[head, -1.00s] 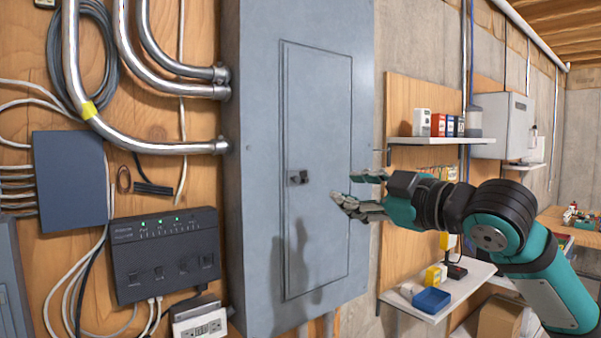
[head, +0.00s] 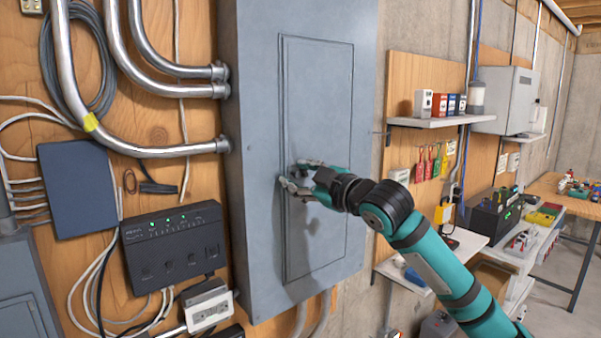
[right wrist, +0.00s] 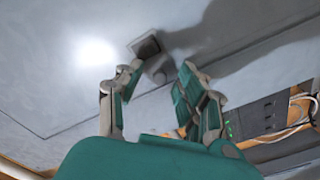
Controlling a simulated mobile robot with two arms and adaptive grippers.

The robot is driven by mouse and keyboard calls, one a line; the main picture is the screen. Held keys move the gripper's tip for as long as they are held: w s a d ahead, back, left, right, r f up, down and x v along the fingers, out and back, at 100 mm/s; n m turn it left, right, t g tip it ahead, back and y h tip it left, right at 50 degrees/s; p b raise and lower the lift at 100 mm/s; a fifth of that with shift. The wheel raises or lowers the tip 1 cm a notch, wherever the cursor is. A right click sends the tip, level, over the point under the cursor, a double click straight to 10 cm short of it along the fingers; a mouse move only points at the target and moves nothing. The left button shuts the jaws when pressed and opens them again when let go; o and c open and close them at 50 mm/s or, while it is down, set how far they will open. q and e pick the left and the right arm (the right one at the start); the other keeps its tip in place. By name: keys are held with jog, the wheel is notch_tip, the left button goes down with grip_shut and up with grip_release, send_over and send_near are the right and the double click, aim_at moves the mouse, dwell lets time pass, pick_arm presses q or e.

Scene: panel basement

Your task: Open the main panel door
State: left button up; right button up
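The main panel is a tall grey metal box (head: 255,130) on the wall, with its flat door (head: 318,110) shut flush in the front. My right gripper (head: 290,177) is at the left edge of the door, over the latch, and hides it in the head view. In the right wrist view the small dark latch (right wrist: 147,47) with its knob shows just beyond the fingertips. My right gripper (right wrist: 158,72) is open there, with one finger on each side of the knob. I cannot tell whether they touch it. My left gripper is not in view.
Metal conduits (head: 185,149) enter the panel's left side. A dark box with green lights (head: 172,250) and a blue-grey box (head: 78,188) are left of it. Shelves, one (head: 430,122) holding small boxes, stand right of it. The space before the door is free except for my arm.

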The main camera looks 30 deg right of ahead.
grip_shut()
jog(key=shift+f, duration=0.1)
dwell(0.3)
